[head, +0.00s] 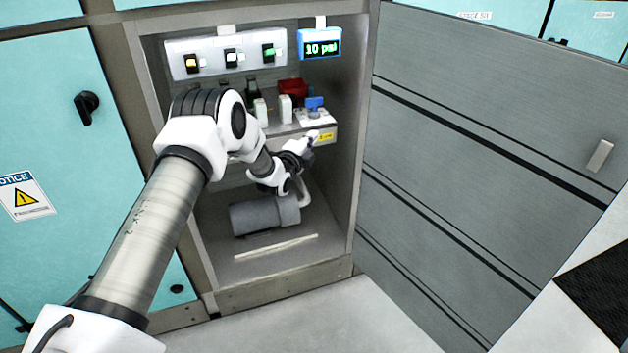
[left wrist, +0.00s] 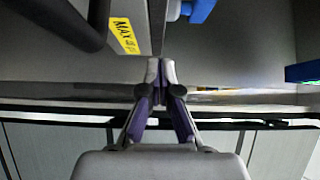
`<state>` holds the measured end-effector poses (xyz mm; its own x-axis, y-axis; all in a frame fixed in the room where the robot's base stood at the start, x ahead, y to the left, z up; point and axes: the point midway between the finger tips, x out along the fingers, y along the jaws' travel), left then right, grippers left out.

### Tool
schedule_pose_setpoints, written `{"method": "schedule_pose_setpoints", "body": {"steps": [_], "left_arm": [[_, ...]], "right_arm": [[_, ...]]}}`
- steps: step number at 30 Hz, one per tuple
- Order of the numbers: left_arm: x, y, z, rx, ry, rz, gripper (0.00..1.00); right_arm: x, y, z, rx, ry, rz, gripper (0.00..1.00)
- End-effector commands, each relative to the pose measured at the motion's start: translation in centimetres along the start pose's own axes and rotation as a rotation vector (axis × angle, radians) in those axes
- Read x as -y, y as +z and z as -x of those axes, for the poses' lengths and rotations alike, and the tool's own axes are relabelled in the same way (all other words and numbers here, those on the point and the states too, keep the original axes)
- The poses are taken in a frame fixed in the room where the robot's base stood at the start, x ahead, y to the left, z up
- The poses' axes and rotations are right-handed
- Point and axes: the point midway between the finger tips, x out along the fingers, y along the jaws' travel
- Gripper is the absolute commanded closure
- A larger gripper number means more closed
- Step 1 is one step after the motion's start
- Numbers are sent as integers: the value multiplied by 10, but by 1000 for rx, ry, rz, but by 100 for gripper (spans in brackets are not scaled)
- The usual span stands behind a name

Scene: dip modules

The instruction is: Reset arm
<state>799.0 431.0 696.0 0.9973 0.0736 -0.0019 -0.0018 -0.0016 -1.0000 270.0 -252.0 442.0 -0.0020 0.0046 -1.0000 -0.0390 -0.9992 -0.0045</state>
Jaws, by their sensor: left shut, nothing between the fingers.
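My left arm reaches from the lower left into an open cabinet in the head view. My left gripper (head: 312,137) is at the front of the cabinet's middle shelf, by a yellow label (head: 326,137). In the left wrist view the gripper (left wrist: 160,64) has its two fingertips together, with nothing between them. A yellow label reading "MAX" (left wrist: 124,35) shows up and to the left of the fingertips. A blue valve handle (head: 315,102) stands on the shelf just above the gripper. My right gripper is not in view.
Three switches are on a panel (head: 220,55) at the cabinet top, beside a display (head: 320,43) reading "10 psi". A red container (head: 292,88) stands on the shelf. A grey cylinder (head: 262,216) lies below. A grey door panel (head: 480,170) bounds the right side.

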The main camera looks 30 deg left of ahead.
Motion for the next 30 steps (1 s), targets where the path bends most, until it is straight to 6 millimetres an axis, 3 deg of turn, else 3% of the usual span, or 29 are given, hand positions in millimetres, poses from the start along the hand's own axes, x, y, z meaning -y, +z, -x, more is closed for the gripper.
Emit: {"method": "schedule_pose_setpoints", "body": {"steps": [12,22,26,29,30], "left_arm": [[-2,-2,89,-3,10,1,100],[-7,-4,102,-6,13,-2,100],[-34,-33,108,-59,66,-21,100],[-80,-76,140,-121,202,-22,100],[-104,-93,160,-138,288,2,100]], "right_arm": [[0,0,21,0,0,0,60],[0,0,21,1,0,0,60],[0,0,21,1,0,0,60],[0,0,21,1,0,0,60],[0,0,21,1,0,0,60]]}}
